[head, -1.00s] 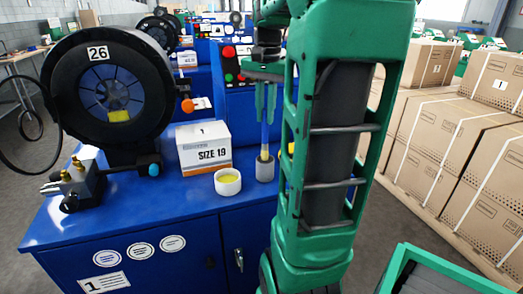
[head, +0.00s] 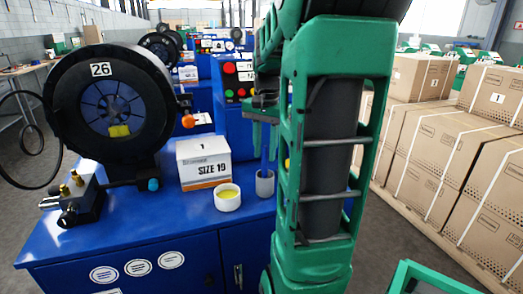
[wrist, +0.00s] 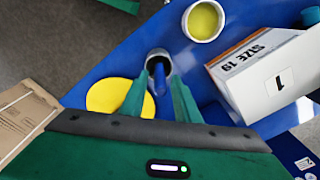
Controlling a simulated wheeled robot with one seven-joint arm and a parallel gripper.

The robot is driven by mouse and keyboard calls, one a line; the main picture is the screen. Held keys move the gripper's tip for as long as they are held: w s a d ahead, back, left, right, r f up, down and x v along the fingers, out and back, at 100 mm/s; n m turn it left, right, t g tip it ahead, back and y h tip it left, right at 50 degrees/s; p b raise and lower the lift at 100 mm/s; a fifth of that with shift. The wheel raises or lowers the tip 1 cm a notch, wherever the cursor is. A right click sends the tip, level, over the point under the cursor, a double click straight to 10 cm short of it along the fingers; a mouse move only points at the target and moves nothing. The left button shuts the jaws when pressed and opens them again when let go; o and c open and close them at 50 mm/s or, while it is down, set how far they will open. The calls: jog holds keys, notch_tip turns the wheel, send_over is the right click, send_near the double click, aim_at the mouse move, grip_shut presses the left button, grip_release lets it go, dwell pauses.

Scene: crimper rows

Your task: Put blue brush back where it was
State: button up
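The blue brush (head: 264,160) stands upright in a grey cup (head: 265,187) on the blue bench, its bristle end hidden inside. In the wrist view the blue handle (wrist: 159,78) rises from the cup (wrist: 157,57). My gripper (head: 265,150) is above the cup with one finger on each side of the handle. In the wrist view my gripper (wrist: 158,84) shows gaps between the fingers and the handle, so it is open around the brush.
A white pot with yellow contents (head: 227,197) and a SIZE 19 box (head: 204,166) stand left of the cup. A black crimper (head: 113,105) and a brass-fitted block (head: 75,200) are farther left. A yellow disc (wrist: 118,97) lies beside the cup in the wrist view. Cartons are at right.

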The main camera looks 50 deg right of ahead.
jog(key=shift+r, duration=0.1)
notch_tip(320, 180, up, 12)
jog(key=s+a+f+n, duration=0.4)
jog(key=s+a+f, duration=0.2)
jog(key=a+f, duration=0.2)
jog(key=s+a+f+n, duration=0.5)
jog(key=s+a+f, duration=0.2)
jog(key=f, duration=0.4)
jog(key=shift+s+a+f, duration=0.25)
jog(key=shift+s+a, duration=0.05)
jog(key=shift+a, duration=0.25)
jog(key=shift+w+g, duration=0.1)
jog(key=shift+g, duration=0.2)
